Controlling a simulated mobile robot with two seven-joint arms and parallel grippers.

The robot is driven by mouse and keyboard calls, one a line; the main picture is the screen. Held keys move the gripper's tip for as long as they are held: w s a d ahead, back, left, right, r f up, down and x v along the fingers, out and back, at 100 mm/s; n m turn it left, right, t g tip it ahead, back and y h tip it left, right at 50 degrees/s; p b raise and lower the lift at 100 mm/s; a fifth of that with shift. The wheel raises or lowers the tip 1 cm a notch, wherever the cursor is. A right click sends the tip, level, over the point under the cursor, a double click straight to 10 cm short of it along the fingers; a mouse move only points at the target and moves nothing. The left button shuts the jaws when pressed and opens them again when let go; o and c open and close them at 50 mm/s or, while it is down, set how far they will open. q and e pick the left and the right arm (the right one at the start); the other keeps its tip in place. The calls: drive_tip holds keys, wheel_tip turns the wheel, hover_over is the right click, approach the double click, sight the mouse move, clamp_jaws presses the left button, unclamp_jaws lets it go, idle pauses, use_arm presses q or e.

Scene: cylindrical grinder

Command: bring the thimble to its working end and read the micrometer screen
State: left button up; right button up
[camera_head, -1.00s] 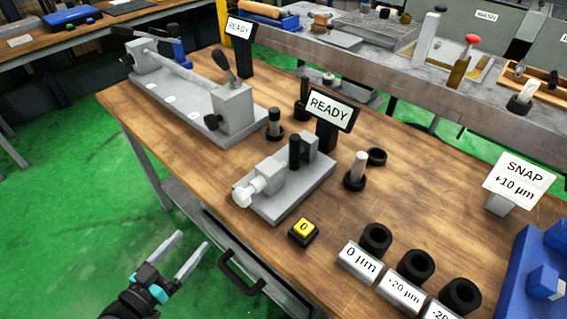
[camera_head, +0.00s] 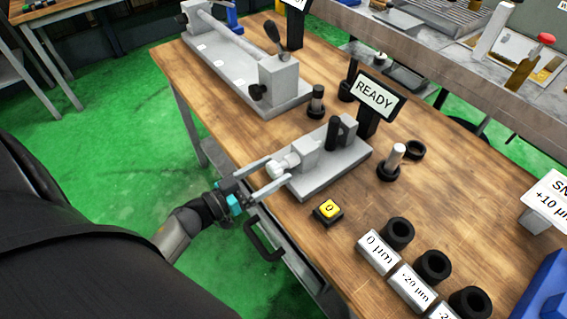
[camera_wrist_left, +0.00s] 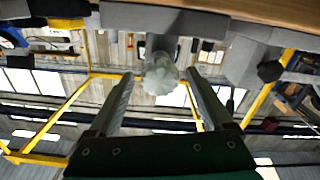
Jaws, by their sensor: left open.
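The micrometer bench (camera_head: 325,172) is a grey block on a plate on the wooden table, with a pale thimble (camera_head: 284,163) at its left end. Its screen (camera_head: 374,95) reads READY. My left gripper (camera_head: 277,172) is open at the table's front edge, its fingers pointing at the thimble. In the left wrist view the thimble (camera_wrist_left: 160,74) appears between the two spread finger ends, with a gap on each side. How far the fingers reach along it is hard to tell. My right gripper is not in view.
A yellow button marked 0 (camera_head: 328,209) is right of the gripper. Black rings (camera_head: 398,232) stand behind labelled blocks (camera_head: 379,252) at the front right. A larger bench fixture (camera_head: 244,68) stands at the back left. A dark handle (camera_head: 263,240) sticks out below the table edge.

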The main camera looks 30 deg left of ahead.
sight(283, 163)
use_arm(q)
drive_tip(key=shift+x, duration=2)
clamp_jaws()
